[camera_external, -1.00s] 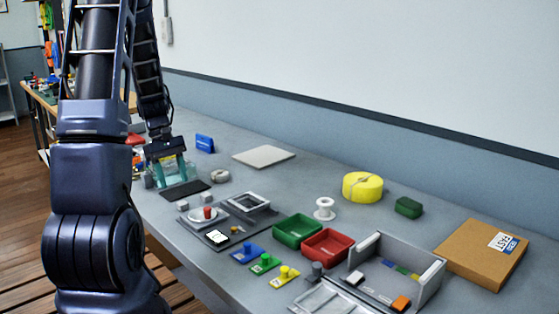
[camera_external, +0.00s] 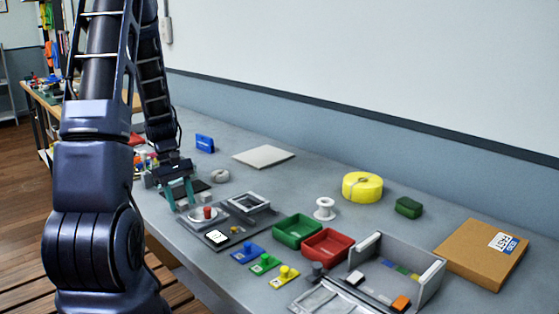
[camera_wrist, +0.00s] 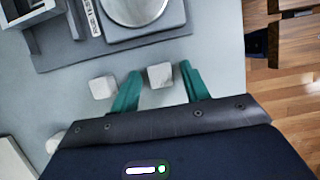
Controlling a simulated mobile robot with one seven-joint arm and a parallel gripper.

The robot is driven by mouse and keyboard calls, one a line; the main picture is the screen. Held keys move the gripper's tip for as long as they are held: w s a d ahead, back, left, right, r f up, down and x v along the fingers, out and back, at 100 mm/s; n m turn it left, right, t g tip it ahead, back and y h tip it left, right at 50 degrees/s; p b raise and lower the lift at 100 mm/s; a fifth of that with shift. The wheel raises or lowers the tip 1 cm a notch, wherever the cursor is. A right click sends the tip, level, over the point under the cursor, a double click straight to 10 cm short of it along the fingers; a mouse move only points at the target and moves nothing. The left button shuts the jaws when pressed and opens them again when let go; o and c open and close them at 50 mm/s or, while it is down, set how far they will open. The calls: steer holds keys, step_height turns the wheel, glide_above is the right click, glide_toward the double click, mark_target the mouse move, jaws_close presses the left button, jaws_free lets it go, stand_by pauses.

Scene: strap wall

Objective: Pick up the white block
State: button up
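Two small whitish-grey blocks sit near the grey fixture plate. The nearer block (camera_wrist: 160,75) is between my gripper's fingers in the wrist view, with small gaps seeming to show at its sides. It also shows small in the external view (camera_external: 182,205). The other block (camera_wrist: 103,87) lies just outside the left finger in the wrist view; it shows in the external view (camera_external: 205,196). My gripper (camera_wrist: 160,71) has teal fingers spread apart. In the external view my gripper (camera_external: 181,199) is low over the bench beside the blocks. I cannot tell its exact height.
The grey fixture plate (camera_external: 240,232) with a round part is right beside the blocks. Green (camera_external: 298,231) and red (camera_external: 328,246) bins stand to the right. The bench's front edge is near.

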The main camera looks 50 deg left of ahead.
steer(key=c, duration=0.8)
steer(key=shift+r, duration=0.1)
steer(key=shift+c, duration=0.2)
